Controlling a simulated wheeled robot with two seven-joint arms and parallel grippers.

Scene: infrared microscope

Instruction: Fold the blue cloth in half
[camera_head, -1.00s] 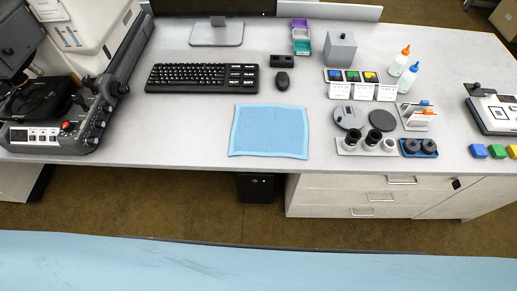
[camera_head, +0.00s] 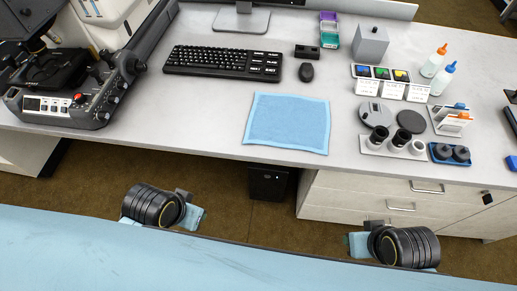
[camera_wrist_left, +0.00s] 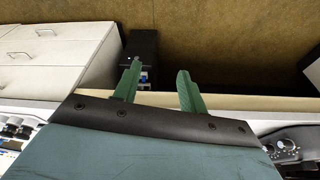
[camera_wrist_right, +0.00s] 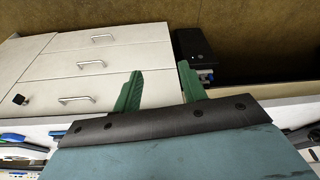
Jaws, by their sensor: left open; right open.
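The blue cloth (camera_head: 288,122) lies flat and unfolded on the grey table near its front edge, in the middle of the head view. It has a lighter blue border. In the head view only parts of my arms show, below the table edge; the fingertips cannot be made out there. In the left wrist view my left gripper (camera_wrist_left: 158,84) shows two green fingers apart with nothing between them. In the right wrist view my right gripper (camera_wrist_right: 158,84) is likewise open and empty. Neither gripper touches the cloth, and the cloth is not seen in the wrist views.
A keyboard (camera_head: 222,61) and mouse (camera_head: 306,72) lie behind the cloth. Eyepieces on a holder (camera_head: 372,147) stand close to its right. The microscope (camera_head: 85,98) is at the left. Drawers (camera_head: 365,199) and a black computer case (camera_head: 268,183) are under the table.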

